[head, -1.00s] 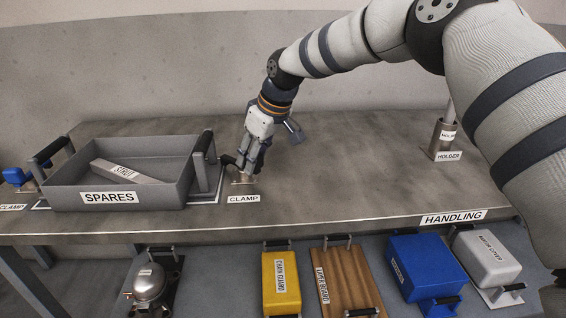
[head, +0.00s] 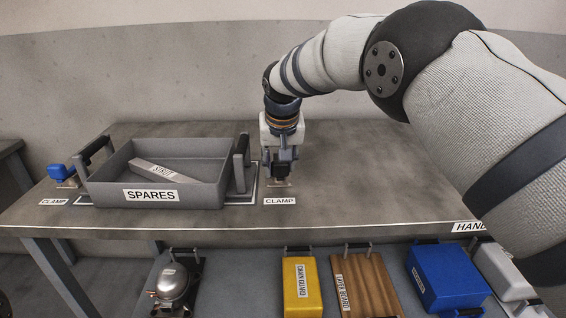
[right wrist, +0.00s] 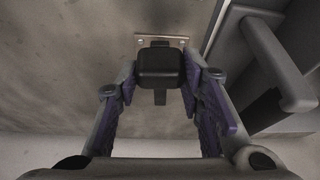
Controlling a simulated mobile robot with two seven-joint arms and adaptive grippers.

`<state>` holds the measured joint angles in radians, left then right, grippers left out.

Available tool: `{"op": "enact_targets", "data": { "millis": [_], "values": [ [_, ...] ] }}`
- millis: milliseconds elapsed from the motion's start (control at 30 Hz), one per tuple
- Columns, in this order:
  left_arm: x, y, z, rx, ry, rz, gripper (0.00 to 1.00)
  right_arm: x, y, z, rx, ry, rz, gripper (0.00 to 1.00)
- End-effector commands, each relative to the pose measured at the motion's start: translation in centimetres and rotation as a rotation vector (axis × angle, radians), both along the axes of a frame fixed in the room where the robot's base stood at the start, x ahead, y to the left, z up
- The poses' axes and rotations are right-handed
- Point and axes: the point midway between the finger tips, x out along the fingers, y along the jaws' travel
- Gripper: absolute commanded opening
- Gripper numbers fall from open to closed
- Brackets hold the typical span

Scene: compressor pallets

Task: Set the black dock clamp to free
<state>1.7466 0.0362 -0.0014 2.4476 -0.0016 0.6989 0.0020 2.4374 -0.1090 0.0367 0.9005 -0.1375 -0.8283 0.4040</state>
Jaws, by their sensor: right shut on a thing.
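The black dock clamp (head: 282,171) sits on a small metal base plate just right of the grey SPARES tray (head: 207,196), behind a CLAMP label. My right gripper (head: 281,174) comes down on it from above and is shut on its black handle. In the right wrist view the black clamp (right wrist: 160,67) shows as a dark block between the purple-padded fingers, with its metal plate beyond. The handle looks roughly upright over the plate; the fingers hide part of it. My left gripper is out of view.
A blue clamp (head: 58,172) stands left of the tray. The tray holds a grey strut (head: 154,170) and has upright end handles; the right one (head: 242,160) is close to my gripper. The bench right of the clamp is clear. Labelled parts lie on a lower shelf.

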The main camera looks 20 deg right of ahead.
Motion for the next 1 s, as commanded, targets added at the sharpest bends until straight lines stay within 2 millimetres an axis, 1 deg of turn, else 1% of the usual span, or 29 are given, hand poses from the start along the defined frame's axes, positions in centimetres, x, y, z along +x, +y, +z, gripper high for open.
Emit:
{"op": "enact_targets", "data": {
  "millis": [33, 300, 733, 767, 800, 833, 1000],
  "values": [
    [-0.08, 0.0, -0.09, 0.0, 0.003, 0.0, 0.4, -0.06, 0.23, -0.29, 0.001, 0.005, -0.015, 0.0],
    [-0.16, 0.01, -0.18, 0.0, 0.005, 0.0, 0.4, -0.02, 0.38, -0.28, 0.002, 0.006, -0.071, 0.0],
    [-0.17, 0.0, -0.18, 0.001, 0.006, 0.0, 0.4, -0.04, 0.4, -0.29, 0.003, 0.006, -0.079, 0.0],
    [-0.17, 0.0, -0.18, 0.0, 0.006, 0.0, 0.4, -0.04, 0.4, -0.29, 0.004, 0.005, -0.079, 0.39],
    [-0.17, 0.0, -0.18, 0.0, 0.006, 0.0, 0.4, -0.03, 0.39, -0.28, 0.003, 0.005, -0.078, 0.48],
    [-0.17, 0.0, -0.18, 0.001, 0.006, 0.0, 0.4, -0.01, 0.38, -0.27, 0.002, 0.006, -0.079, 0.55],
    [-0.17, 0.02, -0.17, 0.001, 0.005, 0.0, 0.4, 0.03, 0.33, -0.16, 0.001, 0.003, -0.078, 0.55]
  ]
}}
